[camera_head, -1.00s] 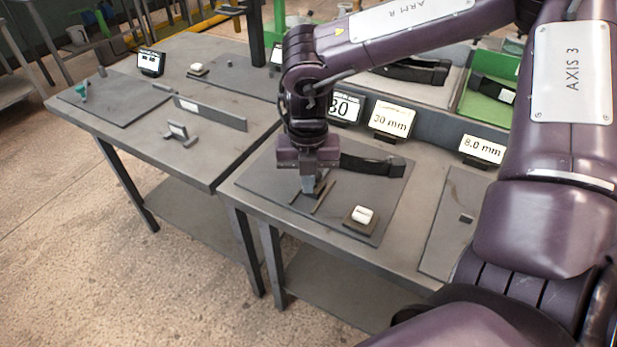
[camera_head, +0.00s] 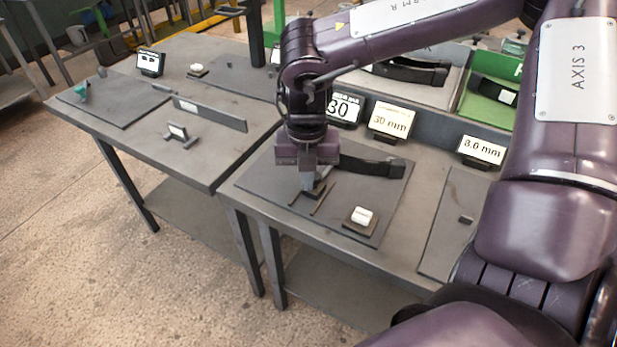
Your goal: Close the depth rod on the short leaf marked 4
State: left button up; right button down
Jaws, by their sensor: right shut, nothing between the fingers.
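My right gripper (camera_head: 308,186) points down over the dark mat (camera_head: 265,178) on the near table. It is shut and empty, with its tips at or just above two thin dark strips (camera_head: 320,200) on the mat. I cannot tell whether they touch. A dark curved leaf (camera_head: 372,166) lies just right of the gripper; its left end is hidden behind the gripper. No mark 4 can be read, and I cannot tell which piece is the depth rod. My left gripper is not in view.
A white block on a dark base (camera_head: 361,216) sits on the mat, right of the gripper. Display signs reading 30 (camera_head: 343,109), 30 mm (camera_head: 391,121) and 8.0 mm (camera_head: 482,150) stand behind. Another table (camera_head: 215,165) with upright plates is at the left. My right arm covers the right side.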

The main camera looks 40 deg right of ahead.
notch_tip(320, 180, up, 6)
jog(key=p, duration=0.3)
jog(key=shift+f, duration=0.1)
dwell(0.4)
dwell(0.5)
